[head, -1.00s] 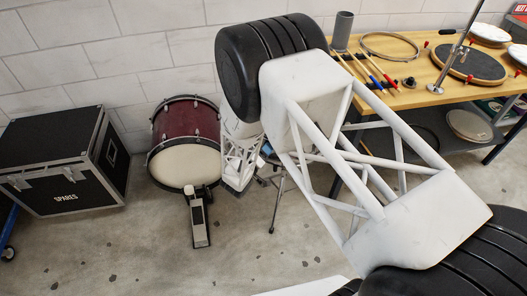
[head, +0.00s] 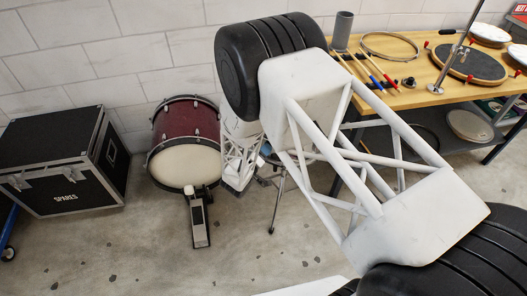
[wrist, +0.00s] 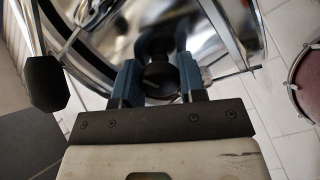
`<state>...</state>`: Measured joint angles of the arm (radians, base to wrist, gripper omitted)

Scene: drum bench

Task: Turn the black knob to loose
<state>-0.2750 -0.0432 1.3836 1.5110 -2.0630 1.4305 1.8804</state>
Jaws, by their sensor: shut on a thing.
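In the wrist view, a black knob (wrist: 158,76) sits between the blue fingers of my gripper (wrist: 160,86), close against a shiny chrome surface. The fingers are closed on the knob from both sides. The knob's far side and any marking on it are hidden or too dark to read. In the head view my arm covers the knob, and only a bit of blue near my wrist shows beside a thin metal stand (head: 278,195).
A black rubber-like end piece (wrist: 46,84) on a rod is left of my gripper. A red bass drum (head: 185,145) with a pedal (head: 199,220) and a black case (head: 65,165) stand to the left. A wooden bench (head: 425,70) with drum parts is at right.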

